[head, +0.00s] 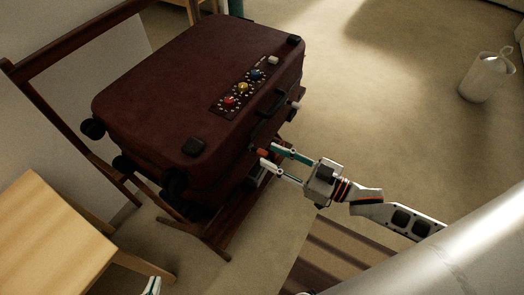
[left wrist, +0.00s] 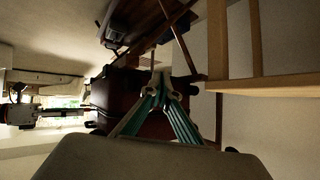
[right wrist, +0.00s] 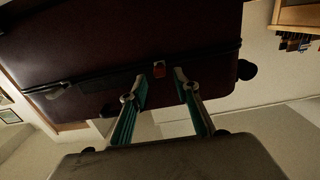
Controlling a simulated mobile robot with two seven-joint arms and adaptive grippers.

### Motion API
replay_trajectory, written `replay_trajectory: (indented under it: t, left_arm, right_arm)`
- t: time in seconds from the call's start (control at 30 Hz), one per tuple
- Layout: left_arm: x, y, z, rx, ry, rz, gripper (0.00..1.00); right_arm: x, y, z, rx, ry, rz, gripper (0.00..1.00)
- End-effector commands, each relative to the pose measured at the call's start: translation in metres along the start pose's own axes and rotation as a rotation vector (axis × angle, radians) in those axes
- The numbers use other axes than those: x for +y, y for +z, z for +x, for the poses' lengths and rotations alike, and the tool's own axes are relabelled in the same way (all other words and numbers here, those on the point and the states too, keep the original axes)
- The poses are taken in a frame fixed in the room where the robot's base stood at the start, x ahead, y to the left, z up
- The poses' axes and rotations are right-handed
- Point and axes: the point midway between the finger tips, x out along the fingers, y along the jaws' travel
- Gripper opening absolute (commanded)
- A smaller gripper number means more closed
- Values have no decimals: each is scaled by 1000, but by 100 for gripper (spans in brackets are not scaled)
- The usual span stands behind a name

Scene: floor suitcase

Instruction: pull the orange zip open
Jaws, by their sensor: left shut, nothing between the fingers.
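The dark red suitcase (head: 165,85) lies flat on a wooden folding rack, its zip seam facing my right arm. The small orange zip pull (head: 262,152) sits on that side, towards the near corner. It also shows in the right wrist view (right wrist: 158,69). My right gripper (head: 268,156) is open, its fingertips at the suitcase's side. In the right wrist view the pull lies between the two fingertips, nearer the left one; I cannot tell whether they touch. My left gripper (left wrist: 162,78) is shut and empty, away from the suitcase; only its tip shows in the head view (head: 153,284).
The dark wooden rack (head: 210,236) spreads beneath the suitcase. A light wooden table (head: 50,235) stands at the left, near my left gripper. The suitcase has a black handle (head: 271,104) and coloured dials on top. A pale bin (head: 485,78) stands right on open carpet.

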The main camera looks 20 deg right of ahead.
Motion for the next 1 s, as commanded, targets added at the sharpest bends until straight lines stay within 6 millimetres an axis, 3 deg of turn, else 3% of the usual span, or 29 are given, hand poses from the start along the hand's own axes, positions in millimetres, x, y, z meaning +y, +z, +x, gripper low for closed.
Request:
replay_trajectory:
  t: [0.27,0.63,0.73,0.77,1.0]
  left_arm:
    - [4,-2,2,8,7,-12,0]
    - [5,-4,2,12,8,-13,0]
    - [5,-4,2,12,8,-13,0]
    - [5,-4,2,12,8,-13,0]
    - [3,-9,1,21,4,-11,0]
  right_arm:
    - [-1,2,32,-1,0,2,31]
    - [-1,1,36,-2,0,1,31]
    - [-1,1,36,-2,0,1,5]
    - [-1,1,36,-2,0,1,0]
    - [-6,-1,37,0,0,2,0]
